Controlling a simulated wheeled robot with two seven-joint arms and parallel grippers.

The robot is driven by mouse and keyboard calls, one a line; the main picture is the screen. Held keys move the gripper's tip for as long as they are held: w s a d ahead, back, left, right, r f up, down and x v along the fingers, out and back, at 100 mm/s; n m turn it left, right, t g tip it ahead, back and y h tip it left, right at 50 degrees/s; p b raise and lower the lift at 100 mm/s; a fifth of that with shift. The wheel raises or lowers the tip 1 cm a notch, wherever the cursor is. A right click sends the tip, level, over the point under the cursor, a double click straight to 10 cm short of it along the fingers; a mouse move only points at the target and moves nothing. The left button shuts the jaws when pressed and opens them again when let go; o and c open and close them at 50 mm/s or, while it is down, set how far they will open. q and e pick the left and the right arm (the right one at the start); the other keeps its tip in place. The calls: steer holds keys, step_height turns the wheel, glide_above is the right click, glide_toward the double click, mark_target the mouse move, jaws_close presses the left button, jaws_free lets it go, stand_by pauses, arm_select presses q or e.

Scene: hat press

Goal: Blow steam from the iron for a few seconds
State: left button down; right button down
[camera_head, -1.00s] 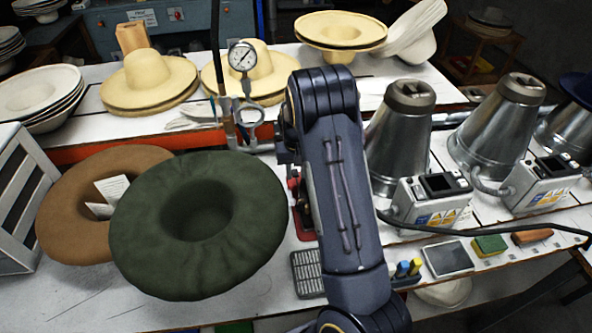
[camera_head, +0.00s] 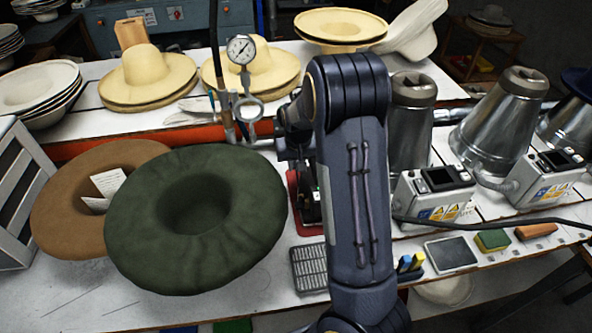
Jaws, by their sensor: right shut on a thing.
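My right arm reaches up the middle of the view and bends at its top. My right gripper (camera_head: 287,150) is at the left of that bend, largely hidden by my own arm. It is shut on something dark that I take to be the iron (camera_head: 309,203). Only a narrow dark part of the iron shows, beside my forearm and over a red pad (camera_head: 301,222). Whether it touches the pad is hidden. No steam can be seen. My left gripper is not in view.
A green felt hat (camera_head: 150,245) and a brown one (camera_head: 55,215) lie at the left. A pressure gauge (camera_head: 240,49) stands behind the gripper. A metal grate (camera_head: 309,268) lies at the front. Metal cones (camera_head: 495,118) with control boxes (camera_head: 432,197) stand at the right.

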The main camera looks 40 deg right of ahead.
steer(key=shift+r, duration=0.15)
steer(key=c, duration=1.6)
jaws_free()
steer(key=v, duration=0.8)
steer(key=shift+s+a, duration=0.1)
steer(key=shift+s, duration=0.1)
